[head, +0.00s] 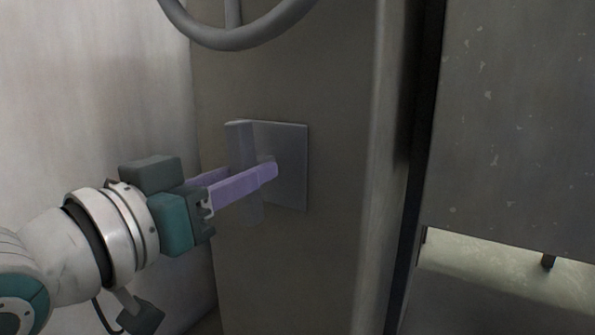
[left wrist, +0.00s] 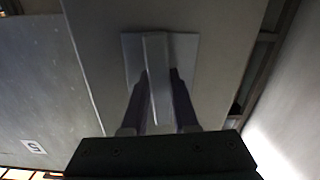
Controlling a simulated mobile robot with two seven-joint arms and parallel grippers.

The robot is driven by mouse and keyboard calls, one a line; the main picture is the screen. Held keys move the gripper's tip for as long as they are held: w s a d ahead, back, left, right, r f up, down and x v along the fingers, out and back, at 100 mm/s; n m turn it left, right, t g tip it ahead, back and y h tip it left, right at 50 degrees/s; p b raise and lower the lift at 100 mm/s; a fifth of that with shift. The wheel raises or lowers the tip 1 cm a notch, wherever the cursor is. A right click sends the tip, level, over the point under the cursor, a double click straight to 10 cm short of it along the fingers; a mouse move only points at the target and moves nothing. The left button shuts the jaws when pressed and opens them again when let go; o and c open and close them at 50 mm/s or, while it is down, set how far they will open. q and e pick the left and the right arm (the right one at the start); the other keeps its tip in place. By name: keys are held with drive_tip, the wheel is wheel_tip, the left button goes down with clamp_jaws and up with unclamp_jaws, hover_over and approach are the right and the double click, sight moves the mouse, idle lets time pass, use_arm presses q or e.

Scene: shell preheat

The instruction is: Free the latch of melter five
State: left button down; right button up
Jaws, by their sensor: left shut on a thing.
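The latch is an upright grey handle bar (head: 239,137) on a square grey plate (head: 291,150), fixed to a tall grey-brown post face. My left gripper (head: 247,172) has pale purple fingers, one on each side of the bar, and is shut on it. In the left wrist view, the bar (left wrist: 157,75) stands between the two dark fingers (left wrist: 160,95), with the plate (left wrist: 187,49) behind it. The bar looks upright in the head view. The near finger hides part of the bar's middle. My right gripper is in neither view.
A large dark panel (head: 515,120) stands at the right, beyond a dark gap. A pale wall (head: 90,85) is at the left. A small white label (left wrist: 34,146), seemingly a 5, shows in the left wrist view.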

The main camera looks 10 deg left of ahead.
use_arm(q)
drive_tip(key=shift+r+m+p, duration=0.2)
drive_tip(key=shift+m+p, duration=0.3)
drive_tip(key=shift+p, duration=0.35)
drive_tip(key=shift+f, duration=0.15)
drive_tip(key=c, duration=0.7)
unclamp_jaws()
drive_tip(key=shift+s+a, duration=0.1)
drive_tip(key=shift+s, duration=0.2)
drive_tip(key=shift+p+v, duration=2.05)
drive_tip(key=shift+v, duration=2.65)
